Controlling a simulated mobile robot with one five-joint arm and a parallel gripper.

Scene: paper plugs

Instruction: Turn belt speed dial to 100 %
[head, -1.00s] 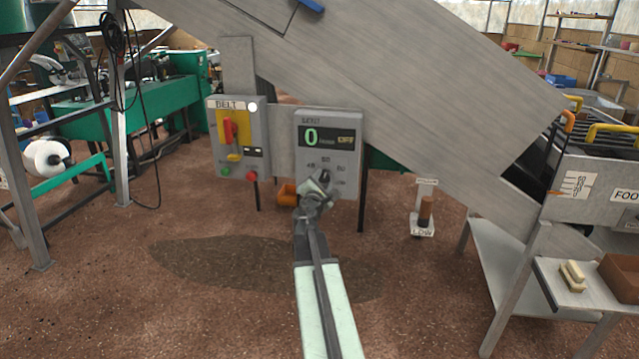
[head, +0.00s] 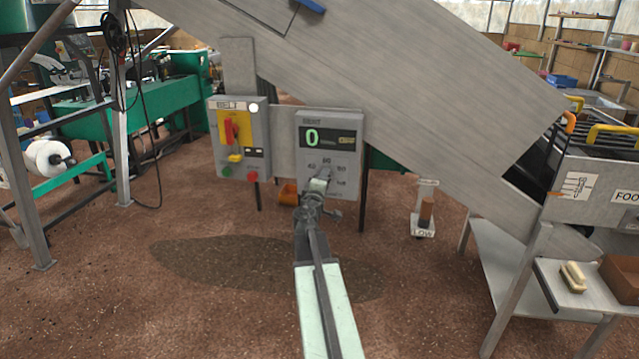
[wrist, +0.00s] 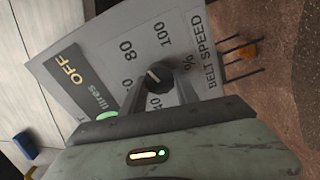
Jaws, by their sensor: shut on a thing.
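The belt speed dial is a dark round knob (wrist: 158,75) on a grey panel (wrist: 105,60) in the wrist view. Printed numbers, including 80 and 100, ring it, with "BELT SPEED" beside it. My gripper (wrist: 160,90) is shut on the dial, a finger on each side. A pale mark shows on the knob, but its exact setting is hard to read. In the head view my gripper (head: 319,186) reaches the lower part of the panel (head: 350,125) and mostly hides the dial. The panel's display (head: 313,138) reads 0; OFF shows in the wrist view.
A belt switch box (head: 260,135) with a red handle, green and red buttons stands just left of the panel. The sloping conveyor (head: 400,80) hangs above. A small LOW stand (head: 423,220) is on the floor at right. The floor in front is clear.

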